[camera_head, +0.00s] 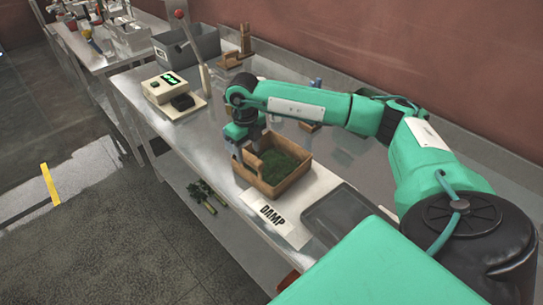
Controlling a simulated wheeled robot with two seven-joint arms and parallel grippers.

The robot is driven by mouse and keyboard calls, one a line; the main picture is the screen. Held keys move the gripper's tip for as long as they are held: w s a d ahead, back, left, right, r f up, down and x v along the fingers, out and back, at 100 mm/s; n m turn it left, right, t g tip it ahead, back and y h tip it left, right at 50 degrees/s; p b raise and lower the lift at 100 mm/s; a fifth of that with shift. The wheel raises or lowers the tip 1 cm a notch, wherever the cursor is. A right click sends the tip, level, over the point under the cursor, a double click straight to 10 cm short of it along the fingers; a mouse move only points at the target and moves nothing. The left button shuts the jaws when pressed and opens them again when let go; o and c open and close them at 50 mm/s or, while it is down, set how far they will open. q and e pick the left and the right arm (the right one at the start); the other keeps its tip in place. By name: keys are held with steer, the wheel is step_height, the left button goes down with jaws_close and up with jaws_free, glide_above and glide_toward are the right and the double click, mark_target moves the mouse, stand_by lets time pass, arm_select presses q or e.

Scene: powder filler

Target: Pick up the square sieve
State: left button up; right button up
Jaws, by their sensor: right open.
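The square sieve (262,186) looks like a shallow wooden square frame with dark green matter inside. My right gripper (243,150) points down at the sieve's back left side. It is open, and its fingertips are close to the wooden wall. They are small and partly hidden by the wrist, so I cannot tell whether they straddle the wall or touch it. My left gripper is not in view.
A grey shallow tray (340,214) lies right of the card. A cream device with a green display (164,87) and a lever stand are further back left, near a grey bin (190,46). Small items lie behind my right arm. Green sprigs (206,194) lie below the bench edge.

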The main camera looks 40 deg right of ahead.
mark_target(250, 156)
steer(key=shift+s+f+p, duration=0.15)
steer(key=shift+f+p, duration=0.55)
steer(key=shift+p, duration=0.15)
steer(key=f+p, duration=0.1)
steer(key=f, duration=0.2)
steer(key=shift+d+f, duration=0.2)
steer(key=shift+f, duration=0.2)
steer(key=c, duration=0.9)
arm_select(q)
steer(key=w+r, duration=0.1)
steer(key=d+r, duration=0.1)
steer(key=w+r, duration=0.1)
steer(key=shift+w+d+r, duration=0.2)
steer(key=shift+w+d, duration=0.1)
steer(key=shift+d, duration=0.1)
arm_select(e)
jaws_close()
